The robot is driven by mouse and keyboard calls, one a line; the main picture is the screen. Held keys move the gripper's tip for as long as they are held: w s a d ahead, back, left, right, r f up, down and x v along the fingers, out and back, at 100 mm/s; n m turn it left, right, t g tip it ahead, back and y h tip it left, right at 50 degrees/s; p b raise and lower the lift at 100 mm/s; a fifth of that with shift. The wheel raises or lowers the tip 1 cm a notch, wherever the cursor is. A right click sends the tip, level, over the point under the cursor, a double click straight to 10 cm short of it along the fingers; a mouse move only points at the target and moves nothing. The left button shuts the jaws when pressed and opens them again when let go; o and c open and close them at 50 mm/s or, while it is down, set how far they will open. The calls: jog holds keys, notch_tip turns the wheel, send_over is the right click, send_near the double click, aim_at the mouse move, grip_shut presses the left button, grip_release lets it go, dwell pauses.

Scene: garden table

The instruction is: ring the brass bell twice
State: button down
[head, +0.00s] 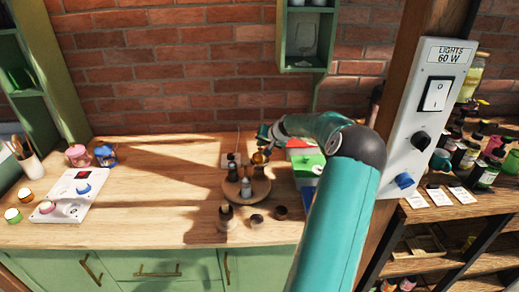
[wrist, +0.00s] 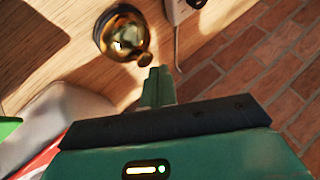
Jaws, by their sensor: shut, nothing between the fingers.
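The brass bell (wrist: 118,34) stands on the wooden worktop in the upper left of the wrist view. Its rounded brass knob is turned towards my fingertips. In the head view the bell (head: 259,158) is small and sits beside the round wooden tray, partly covered by my gripper. My gripper (wrist: 158,74) is shut and empty. Its fingertips are just beside the bell's knob, with a narrow gap showing in the wrist view; the exact height difference cannot be told. In the head view my gripper (head: 265,138) is at the back of the worktop, by the bell.
A round wooden tray (head: 232,198) with bottles stands in front of the bell. Red, white and green boxes (head: 304,163) stand to the right. A brick wall (head: 180,60) is close behind. A white socket with a cable (wrist: 178,10) is near.

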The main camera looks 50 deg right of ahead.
jog(key=shift+f, duration=0.15)
jog(key=shift+f, duration=0.4)
dwell(0.5)
jog(key=shift+r, duration=0.55)
notch_tip(320, 180, up, 6)
dwell(0.8)
dwell(2.4)
